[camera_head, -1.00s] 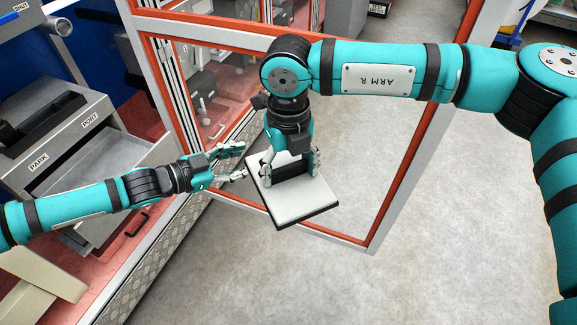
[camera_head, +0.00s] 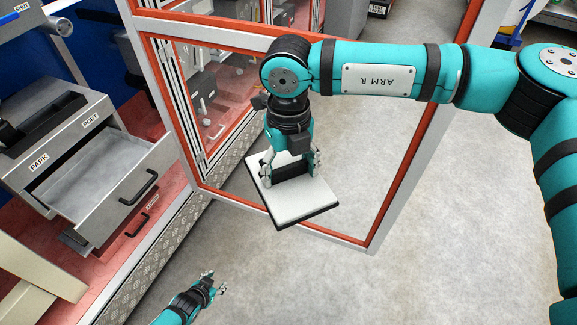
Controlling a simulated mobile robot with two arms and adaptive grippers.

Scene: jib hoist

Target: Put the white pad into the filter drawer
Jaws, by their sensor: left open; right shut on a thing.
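The white pad (camera_head: 302,202) is a flat square plate with a dark edge and a dark raised handle on top. My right gripper (camera_head: 291,176) is shut on that handle and holds the pad in the air, in front of the red-framed door. The drawer (camera_head: 95,170) of the grey cabinet at the left stands pulled out, and its visible inside is empty. It has a black handle on its front. My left gripper (camera_head: 214,282) is open and empty at the bottom, over the floor and apart from the drawer and the pad.
The grey cabinet (camera_head: 97,122) has labels reading PARK and PORT. A red-framed glass door (camera_head: 384,190) stands open behind the pad. A beige panel (camera_head: 35,275) is at the lower left. The floor (camera_head: 400,285) at the lower middle is clear.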

